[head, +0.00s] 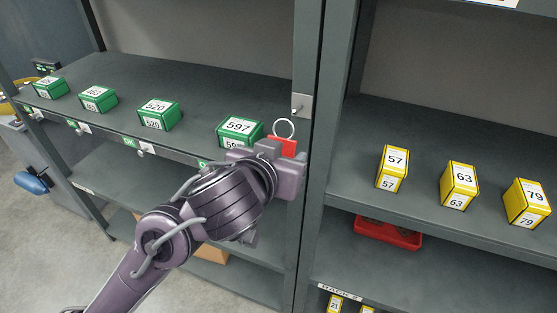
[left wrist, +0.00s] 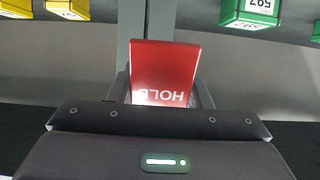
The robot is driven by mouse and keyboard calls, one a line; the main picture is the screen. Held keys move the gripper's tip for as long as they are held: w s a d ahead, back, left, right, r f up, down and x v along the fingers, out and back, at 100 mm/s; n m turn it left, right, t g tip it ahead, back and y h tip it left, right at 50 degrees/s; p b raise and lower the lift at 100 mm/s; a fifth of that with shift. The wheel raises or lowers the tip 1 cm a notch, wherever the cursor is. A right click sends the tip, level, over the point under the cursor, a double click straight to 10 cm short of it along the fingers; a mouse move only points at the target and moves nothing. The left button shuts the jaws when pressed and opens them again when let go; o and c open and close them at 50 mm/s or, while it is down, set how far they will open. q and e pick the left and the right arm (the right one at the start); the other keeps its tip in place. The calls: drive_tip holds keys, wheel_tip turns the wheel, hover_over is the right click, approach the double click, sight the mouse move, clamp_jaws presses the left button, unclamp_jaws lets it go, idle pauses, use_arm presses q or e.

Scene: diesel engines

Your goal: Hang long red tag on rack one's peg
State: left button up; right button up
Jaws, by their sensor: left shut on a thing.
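The red tag (head: 289,148) with a metal ring (head: 284,128) at its top shows in the head view, held at the tip of my left gripper (head: 278,150). In the left wrist view the red tag (left wrist: 165,72) fills the space between the fingers and bears the word HOLD. My left gripper is shut on it. The peg (head: 299,107) sits on a small light plate on the upright post (head: 312,60) between the two racks. The ring is just left of and below the peg in the picture, apart from it. My right gripper is not in view.
Green numbered boxes (head: 159,114) stand on the left shelf (head: 200,85); one, marked 597 (head: 239,131), is close behind my gripper. Yellow numbered boxes (head: 459,184) stand on the right shelf. A red tray (head: 388,233) sits below it. A blue-handled item (head: 32,180) is at far left.

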sight(300, 136)
use_arm(q)
drive_tip(key=shift+w+d+f, duration=0.1)
drive_tip(key=shift+w+d, duration=0.2)
drive_tip(key=shift+w, duration=0.6)
drive_tip(key=shift+w+d+f, duration=0.1)
drive_tip(key=shift+w+d, duration=0.15)
drive_tip(key=shift+w, duration=0.6)
drive_tip(key=shift+w+d+f, duration=0.1)
drive_tip(key=shift+w+d, duration=0.2)
drive_tip(key=shift+w, duration=0.6)
drive_tip(key=shift+w+d+f+b, duration=0.2)
drive_tip(key=shift+w+f+b, duration=0.2)
drive_tip(key=shift+w+b, duration=0.25)
drive_tip(key=o, duration=1)
drive_tip(key=shift+s, duration=0.1)
drive_tip(key=shift+o, duration=0.2)
